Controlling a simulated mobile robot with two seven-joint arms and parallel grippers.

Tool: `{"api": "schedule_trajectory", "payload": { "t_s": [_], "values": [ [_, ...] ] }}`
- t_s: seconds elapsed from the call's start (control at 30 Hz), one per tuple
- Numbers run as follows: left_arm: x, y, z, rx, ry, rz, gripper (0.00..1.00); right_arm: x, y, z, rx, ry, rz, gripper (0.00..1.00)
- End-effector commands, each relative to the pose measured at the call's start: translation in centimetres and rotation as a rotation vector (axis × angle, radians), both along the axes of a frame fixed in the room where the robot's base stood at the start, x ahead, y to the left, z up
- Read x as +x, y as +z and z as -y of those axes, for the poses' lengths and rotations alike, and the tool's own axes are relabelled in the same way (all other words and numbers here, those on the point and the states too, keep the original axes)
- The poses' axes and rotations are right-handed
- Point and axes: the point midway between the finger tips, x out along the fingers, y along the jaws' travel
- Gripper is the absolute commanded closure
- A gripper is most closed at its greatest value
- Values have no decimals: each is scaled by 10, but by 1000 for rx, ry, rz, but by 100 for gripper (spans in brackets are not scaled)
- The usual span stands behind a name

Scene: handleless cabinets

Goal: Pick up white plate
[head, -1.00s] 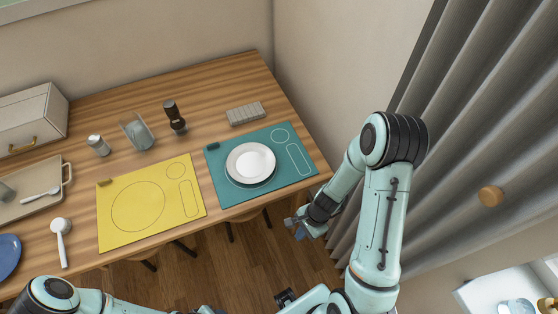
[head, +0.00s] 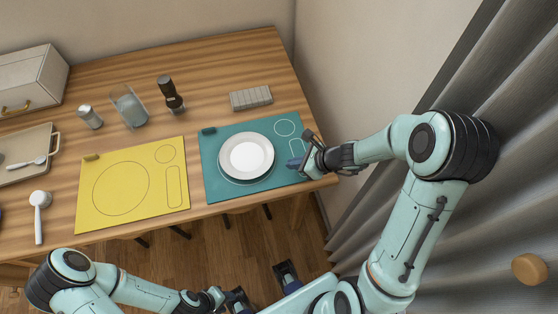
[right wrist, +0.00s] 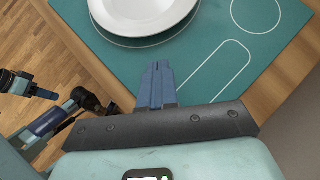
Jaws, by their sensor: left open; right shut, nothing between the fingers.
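The white plate (head: 246,155) lies on the teal placemat (head: 215,188), inside its printed circle. My left gripper (head: 238,299) is open and empty, low in front of the table and far from the plate.
A yellow placemat (head: 134,185) lies left of the teal one. Behind stand a grey block (head: 251,98), a dark grinder (head: 170,94), a glass (head: 129,106) and a shaker (head: 90,117). A white spoon (head: 39,215) and tray (head: 28,154) are at left. A curtain (head: 520,110) hangs at right.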

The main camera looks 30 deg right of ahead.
Motion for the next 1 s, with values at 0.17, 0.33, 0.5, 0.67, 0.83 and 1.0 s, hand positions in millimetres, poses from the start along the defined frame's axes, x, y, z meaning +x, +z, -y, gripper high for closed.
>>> {"api": "schedule_trajectory", "payload": {
  "t_s": [0.17,0.33,0.5,0.67,0.83,1.0],
  "values": [
    [-1,-3,0,-1,-1,-2,57,22,-12,-19,0,4,0,100],
    [0,0,0,0,-1,0,57,36,-11,-29,-1,2,0,100],
    [0,0,0,0,-1,0,57,40,-11,-33,-1,2,0,100],
    [0,0,0,0,-1,0,57,40,-11,-33,-1,2,0,100],
    [0,-1,0,0,-1,-1,57,43,-12,-36,-1,4,0,100],
    [-2,-7,0,-1,-1,-3,57,66,-13,-55,-1,6,1,100]
  ]
}}
